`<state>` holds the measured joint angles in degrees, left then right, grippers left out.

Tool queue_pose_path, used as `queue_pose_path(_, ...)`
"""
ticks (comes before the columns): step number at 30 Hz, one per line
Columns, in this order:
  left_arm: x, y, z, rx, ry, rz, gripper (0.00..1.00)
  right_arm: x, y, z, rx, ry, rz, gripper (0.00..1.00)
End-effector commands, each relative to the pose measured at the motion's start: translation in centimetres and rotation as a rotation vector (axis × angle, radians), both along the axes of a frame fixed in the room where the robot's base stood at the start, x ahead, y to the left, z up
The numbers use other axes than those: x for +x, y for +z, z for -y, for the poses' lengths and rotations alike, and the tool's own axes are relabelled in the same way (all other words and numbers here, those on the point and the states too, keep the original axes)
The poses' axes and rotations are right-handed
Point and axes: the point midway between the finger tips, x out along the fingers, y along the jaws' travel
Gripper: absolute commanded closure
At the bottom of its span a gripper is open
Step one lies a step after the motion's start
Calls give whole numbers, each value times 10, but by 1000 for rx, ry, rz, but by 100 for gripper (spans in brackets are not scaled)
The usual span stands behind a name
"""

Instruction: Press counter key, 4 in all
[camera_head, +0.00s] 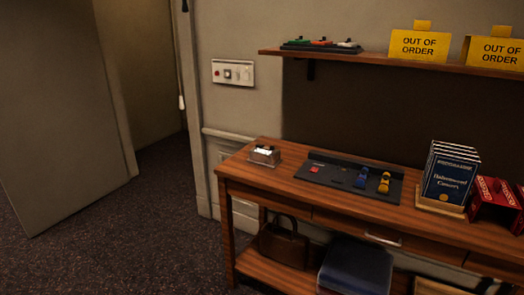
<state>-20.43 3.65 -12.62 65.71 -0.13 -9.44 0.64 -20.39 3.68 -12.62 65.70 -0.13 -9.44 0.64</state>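A small metallic box with a bright white face (264,155) sits on the left end of the wooden desk (285,190); it may be the counter, but its key and any reading are too small to make out. To its right, a dark control panel (340,185) lies on the desk. The panel has a small red button (314,169), a blue lever or slider (362,178) and a yellow one (384,182). Neither of my grippers is in view.
Blue books (449,178) and a red object (494,199) stand at the desk's right. Above, a shelf (375,62) holds two yellow "OUT OF ORDER" signs (419,45). A bag (283,242) and blue bin (355,268) sit below. Open floor (120,240) lies left.

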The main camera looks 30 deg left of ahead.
Motion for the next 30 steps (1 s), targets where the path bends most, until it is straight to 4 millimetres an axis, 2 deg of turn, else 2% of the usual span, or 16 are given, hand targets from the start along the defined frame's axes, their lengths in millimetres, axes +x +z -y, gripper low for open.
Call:
queue_pose_path(14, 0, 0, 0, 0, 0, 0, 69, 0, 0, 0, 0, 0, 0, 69)
queue_pose_path(18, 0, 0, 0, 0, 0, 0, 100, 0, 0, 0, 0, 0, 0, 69)
queue_pose_path(30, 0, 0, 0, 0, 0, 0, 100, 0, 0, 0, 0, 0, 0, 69)
